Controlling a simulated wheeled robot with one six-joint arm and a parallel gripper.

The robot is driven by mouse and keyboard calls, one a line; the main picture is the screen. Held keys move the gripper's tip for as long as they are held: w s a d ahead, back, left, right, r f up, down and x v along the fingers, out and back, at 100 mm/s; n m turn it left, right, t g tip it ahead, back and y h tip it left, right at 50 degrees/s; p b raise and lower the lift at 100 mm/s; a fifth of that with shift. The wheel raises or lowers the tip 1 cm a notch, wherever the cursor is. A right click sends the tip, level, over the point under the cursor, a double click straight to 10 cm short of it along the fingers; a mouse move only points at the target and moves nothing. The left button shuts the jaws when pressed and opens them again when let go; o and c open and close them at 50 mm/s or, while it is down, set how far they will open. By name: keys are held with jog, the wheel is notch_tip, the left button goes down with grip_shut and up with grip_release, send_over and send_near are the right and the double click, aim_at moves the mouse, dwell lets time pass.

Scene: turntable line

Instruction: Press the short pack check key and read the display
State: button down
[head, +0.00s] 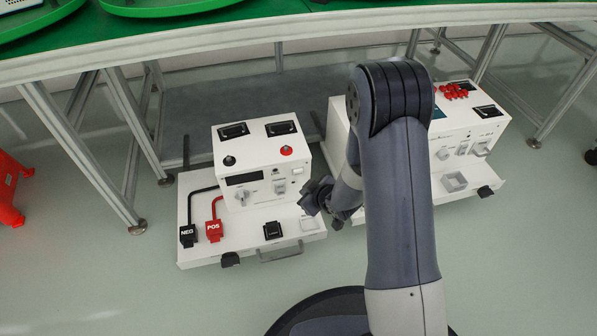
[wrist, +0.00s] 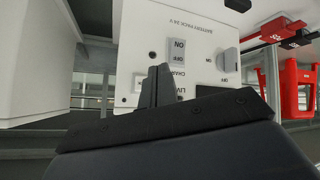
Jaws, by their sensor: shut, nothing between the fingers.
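The white test unit (head: 262,160) stands on a white tray at the left centre of the head view. Its display window (head: 245,177) is dark, and I see no readable figures. My gripper (head: 322,198) is to the right of the unit's front. In the wrist view my gripper (wrist: 158,84) is shut and empty, before the unit's upside-down panel (wrist: 140,30). That panel carries a rocker switch (wrist: 177,52) marked ON and OFF, a grey knob (wrist: 229,58), and BATTERY PACK 24 V lettering. I cannot tell which control is the short pack check key; the gripper hides part of the panel.
A black NEG clip (head: 188,235) and a red POS clip (head: 215,230) lie left on the tray, with a small black piece (head: 272,231) near its front. A second white unit (head: 470,130) stands right, partly behind my arm. Green turntables are above.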

aim_at(297, 176)
jog(key=shift+w+a+p, duration=0.25)
jog(key=shift+w+a, duration=0.05)
jog(key=shift+w, duration=0.65)
jog(key=shift+w+a+p, duration=0.25)
jog(key=shift+w, duration=0.7)
jog(key=shift+w, duration=0.1)
dwell(0.5)
jog(key=shift+w+a, duration=0.1)
jog(key=shift+w, duration=0.2)
jog(key=shift+w+a+p, duration=0.15)
jog(key=shift+w+p, duration=0.25)
jog(key=shift+w, duration=0.05)
dwell(0.7)
jog(key=shift+s+d+b, duration=0.25)
jog(key=shift+s+b, duration=0.15)
jog(key=shift+s, duration=0.45)
jog(key=s+b, duration=0.1)
jog(key=s, duration=0.1)
jog(key=s+d+b, duration=0.1)
jog(key=s, duration=0.1)
jog(key=shift+s+d, duration=0.2)
jog(key=shift+s, duration=0.2)
